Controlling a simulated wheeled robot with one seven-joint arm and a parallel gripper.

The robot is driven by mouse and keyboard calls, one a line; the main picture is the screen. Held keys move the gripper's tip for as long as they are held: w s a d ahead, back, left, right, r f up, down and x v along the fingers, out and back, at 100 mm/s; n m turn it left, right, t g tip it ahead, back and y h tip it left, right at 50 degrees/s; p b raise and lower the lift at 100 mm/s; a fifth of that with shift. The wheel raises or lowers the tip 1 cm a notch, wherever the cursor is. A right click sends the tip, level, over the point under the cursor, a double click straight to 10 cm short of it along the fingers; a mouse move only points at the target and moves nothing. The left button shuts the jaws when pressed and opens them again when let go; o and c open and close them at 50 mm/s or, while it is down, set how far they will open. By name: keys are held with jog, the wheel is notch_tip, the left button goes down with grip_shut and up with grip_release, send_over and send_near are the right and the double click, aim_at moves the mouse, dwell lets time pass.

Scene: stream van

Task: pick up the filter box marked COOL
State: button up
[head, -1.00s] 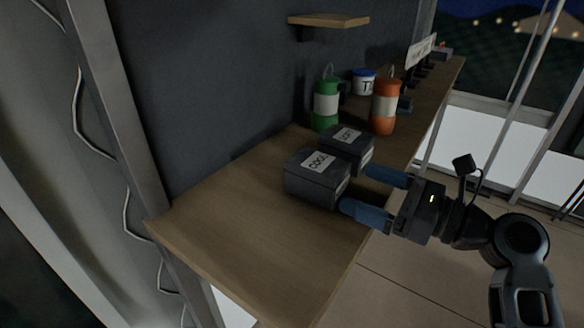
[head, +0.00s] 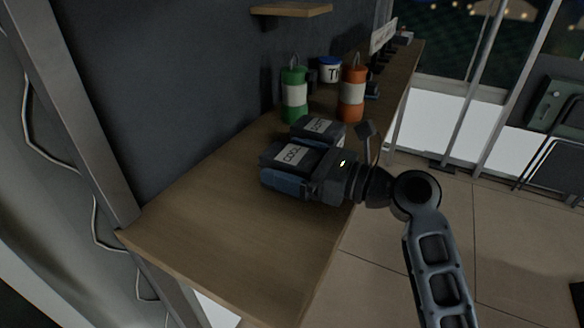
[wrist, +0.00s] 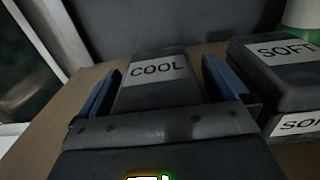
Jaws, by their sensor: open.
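The dark filter box marked COOL (head: 291,154) stands on the wooden counter; its white label also faces up in the wrist view (wrist: 158,69). My gripper (wrist: 160,88) is open, with one blue finger on each side of the COOL box. In the head view, one blue finger (head: 287,184) shows along the box's near side; the other finger is hidden there. I cannot tell whether the fingers touch the box. The filter box marked SOFT (wrist: 285,72) stands just right of the COOL box in the wrist view, close to the right finger, and behind it in the head view (head: 319,128).
A green bottle (head: 294,96), an orange bottle (head: 352,94) and a white tub with a blue lid (head: 329,70) stand farther back on the counter (head: 222,232). The dark wall is behind. The counter's near left part is bare.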

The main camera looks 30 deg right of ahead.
jog(key=shift+c, duration=0.4)
jog(key=c, duration=1)
jog(key=shift+c, duration=0.6)
jog(key=shift+r, duration=0.15)
